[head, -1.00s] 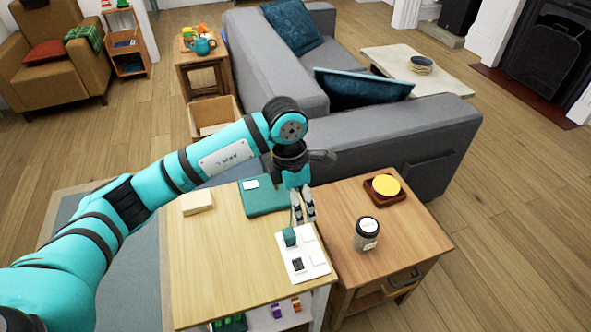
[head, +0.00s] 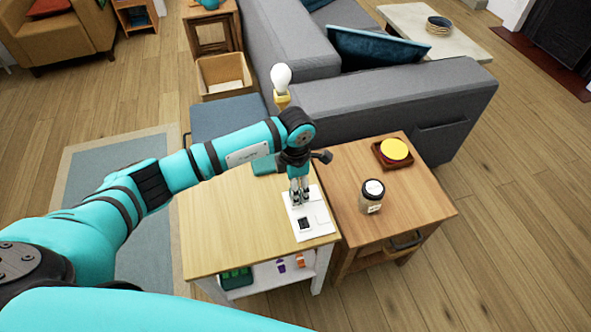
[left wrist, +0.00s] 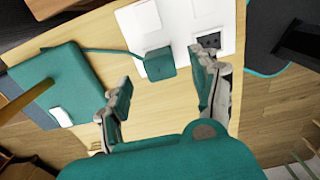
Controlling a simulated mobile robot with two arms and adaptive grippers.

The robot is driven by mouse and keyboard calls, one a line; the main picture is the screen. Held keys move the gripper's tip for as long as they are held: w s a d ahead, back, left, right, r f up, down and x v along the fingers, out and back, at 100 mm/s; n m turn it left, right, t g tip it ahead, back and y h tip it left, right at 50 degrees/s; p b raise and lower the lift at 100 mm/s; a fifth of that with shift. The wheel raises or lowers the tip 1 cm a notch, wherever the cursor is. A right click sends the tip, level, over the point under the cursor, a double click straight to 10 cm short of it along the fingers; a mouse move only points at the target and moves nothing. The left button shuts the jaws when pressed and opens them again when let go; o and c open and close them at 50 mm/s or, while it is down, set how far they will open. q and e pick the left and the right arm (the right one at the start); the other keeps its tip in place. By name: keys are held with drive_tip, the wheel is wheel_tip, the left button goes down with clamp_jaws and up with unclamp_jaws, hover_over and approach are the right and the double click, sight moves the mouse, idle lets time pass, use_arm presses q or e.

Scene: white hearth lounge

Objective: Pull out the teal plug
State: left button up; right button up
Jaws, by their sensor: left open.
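The teal plug (left wrist: 160,64) sits on the white socket plate (left wrist: 182,32), and its teal cord runs left to a flat teal box (left wrist: 52,88). In the head view the plate (head: 321,232) lies at the right edge of the light wooden table (head: 225,225). My left gripper (head: 299,198) is above it and hides the plug there. In the left wrist view my left gripper (left wrist: 164,94) is open, its fingers apart on either side of the plug's line, with nothing between them. My right gripper is not in view.
A lidded jar (head: 371,197) and a dish with a yellow top (head: 395,151) stand on the brown side table (head: 400,208). A white bulb (head: 281,77) stands behind my left arm. The light table's left part is clear.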

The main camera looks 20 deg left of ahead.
use_arm(q)
wheel_tip(320, 180, down, 2)
drive_tip(key=shift+f, duration=0.8)
drive_tip(key=c, duration=1.2)
drive_tip(key=shift+c, duration=0.2)
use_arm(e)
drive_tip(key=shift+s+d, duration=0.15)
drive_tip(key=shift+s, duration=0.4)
use_arm(q)
drive_tip(key=shift+r, duration=0.15)
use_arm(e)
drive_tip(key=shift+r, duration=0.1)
use_arm(q)
drive_tip(key=shift+r, duration=0.1)
drive_tip(key=shift+r+p, duration=1.65)
drive_tip(key=shift+r, duration=0.5)
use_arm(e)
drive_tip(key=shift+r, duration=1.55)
